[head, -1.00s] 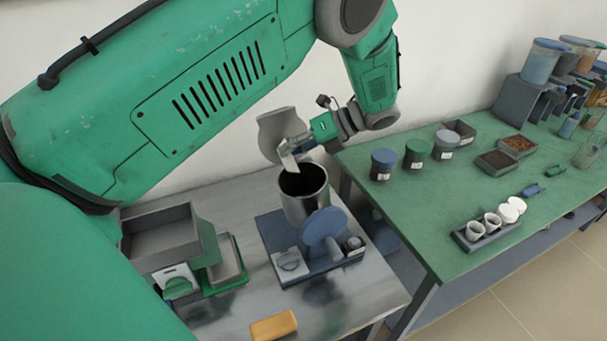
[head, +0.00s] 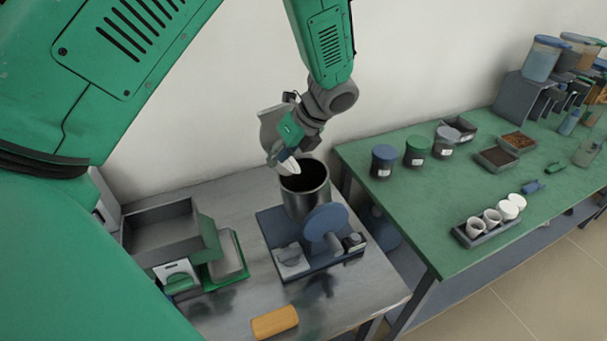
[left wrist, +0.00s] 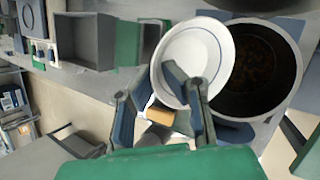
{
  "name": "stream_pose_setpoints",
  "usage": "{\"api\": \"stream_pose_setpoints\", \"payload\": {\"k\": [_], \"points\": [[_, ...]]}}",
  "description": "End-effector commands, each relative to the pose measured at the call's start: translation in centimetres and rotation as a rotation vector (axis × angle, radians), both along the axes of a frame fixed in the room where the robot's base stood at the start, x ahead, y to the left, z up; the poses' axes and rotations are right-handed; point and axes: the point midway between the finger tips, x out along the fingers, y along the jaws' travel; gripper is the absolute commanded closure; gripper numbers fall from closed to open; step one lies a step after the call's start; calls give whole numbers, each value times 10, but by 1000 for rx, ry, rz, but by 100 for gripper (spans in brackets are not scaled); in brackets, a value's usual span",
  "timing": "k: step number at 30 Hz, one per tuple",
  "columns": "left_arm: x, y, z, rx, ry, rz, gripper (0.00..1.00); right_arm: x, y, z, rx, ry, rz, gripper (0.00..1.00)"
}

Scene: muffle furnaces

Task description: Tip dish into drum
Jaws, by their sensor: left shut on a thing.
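The drum (head: 304,202) is an open metal cylinder with a dark inside, upright on a blue base. In the left wrist view the drum (left wrist: 297,62) shows brown matter deep inside. My left gripper (head: 285,154) is above the drum's left rim. It is shut on a white dish (head: 290,166), which looks steeply tilted in the head view, over the rim. In the left wrist view the dish (left wrist: 193,52) is round with a thin blue line and overlaps the drum's edge. Its inside looks empty there. I cannot tell whether it touches the drum. My right gripper is not in view.
A blue disc (head: 326,221) is at the drum's front. A grey tray (head: 160,232) stands left, an orange block (head: 275,322) at the front. The green table (head: 400,210) at right holds jars, trays and white cups.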

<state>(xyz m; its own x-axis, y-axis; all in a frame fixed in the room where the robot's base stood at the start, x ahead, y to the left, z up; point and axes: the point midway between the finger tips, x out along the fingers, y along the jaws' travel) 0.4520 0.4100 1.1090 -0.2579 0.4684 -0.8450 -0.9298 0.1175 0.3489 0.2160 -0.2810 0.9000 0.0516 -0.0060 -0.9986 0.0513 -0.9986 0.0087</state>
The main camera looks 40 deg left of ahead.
Motion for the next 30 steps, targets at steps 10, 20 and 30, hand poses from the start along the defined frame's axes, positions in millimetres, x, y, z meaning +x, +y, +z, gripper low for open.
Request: {"api": "stream_pose_setpoints", "payload": {"k": [10,20,30], "points": [[-4,3,-2,-37,-50,2,100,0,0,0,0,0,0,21],[-12,7,-15,-197,-277,1,100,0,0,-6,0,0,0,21],[-12,7,-16,-213,-300,2,100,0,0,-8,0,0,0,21]]}}
